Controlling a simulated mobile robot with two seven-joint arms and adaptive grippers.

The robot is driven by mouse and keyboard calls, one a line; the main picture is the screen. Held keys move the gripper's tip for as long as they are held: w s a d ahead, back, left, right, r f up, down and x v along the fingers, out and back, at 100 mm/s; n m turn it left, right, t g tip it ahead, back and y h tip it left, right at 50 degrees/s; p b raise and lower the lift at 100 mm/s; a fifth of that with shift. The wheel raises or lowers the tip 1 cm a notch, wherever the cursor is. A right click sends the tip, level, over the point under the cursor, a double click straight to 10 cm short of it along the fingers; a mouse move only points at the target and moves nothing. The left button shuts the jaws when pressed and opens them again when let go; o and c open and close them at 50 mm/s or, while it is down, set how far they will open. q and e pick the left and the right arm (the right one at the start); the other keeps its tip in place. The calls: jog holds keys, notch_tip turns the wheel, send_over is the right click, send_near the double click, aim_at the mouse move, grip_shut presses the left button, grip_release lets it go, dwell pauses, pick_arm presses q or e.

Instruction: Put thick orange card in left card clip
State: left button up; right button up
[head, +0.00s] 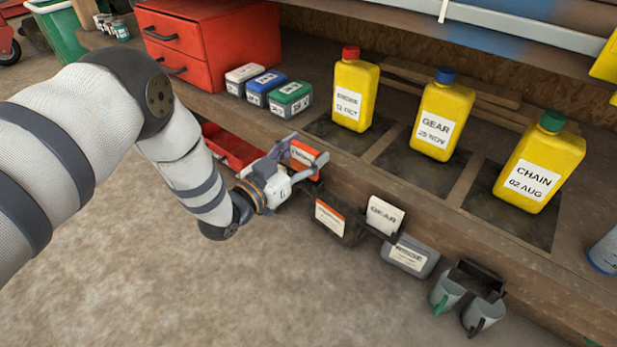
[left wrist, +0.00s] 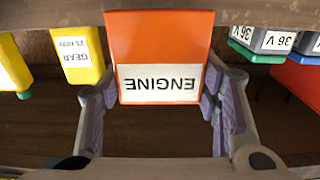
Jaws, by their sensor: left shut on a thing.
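My left gripper (head: 297,163) is shut on an orange card (head: 307,151) and holds it near the front edge of the bench. In the left wrist view the orange card (left wrist: 160,38) sits between the two fingers, with its white ENGINE label upside down. Below and right of the gripper, a dark holder on the bench front has a white card with an orange top edge (head: 330,216). Beside it is a white GEAR card (head: 384,215) in a dark clip. A separate, empty left card clip cannot be made out; the arm and card may hide it. My right gripper is not in view.
Yellow bottles with red (head: 354,95), blue (head: 440,115) and green (head: 538,165) caps stand on the bench. A grey bin (head: 410,257) and hanging mugs (head: 446,292) are on its front. The floor in front is clear.

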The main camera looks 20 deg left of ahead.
pick_arm(q)
jog(key=shift+w+a+f+b, duration=0.1)
jog(key=shift+w+f+b, duration=0.25)
jog(key=shift+w+f, duration=0.5)
jog(key=f+b, duration=0.2)
jog(key=f, duration=0.2)
jog(key=shift+w, duration=0.2)
jog(key=shift+r, duration=0.2)
jog(key=shift+f, duration=0.25)
jog(key=o, duration=1)
jog(key=shift+o, duration=0.2)
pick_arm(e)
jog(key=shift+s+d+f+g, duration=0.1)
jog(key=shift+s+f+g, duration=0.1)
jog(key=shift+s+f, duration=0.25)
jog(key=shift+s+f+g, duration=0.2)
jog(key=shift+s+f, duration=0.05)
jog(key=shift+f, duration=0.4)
pick_arm(q)
jog(key=shift+r, duration=0.1)
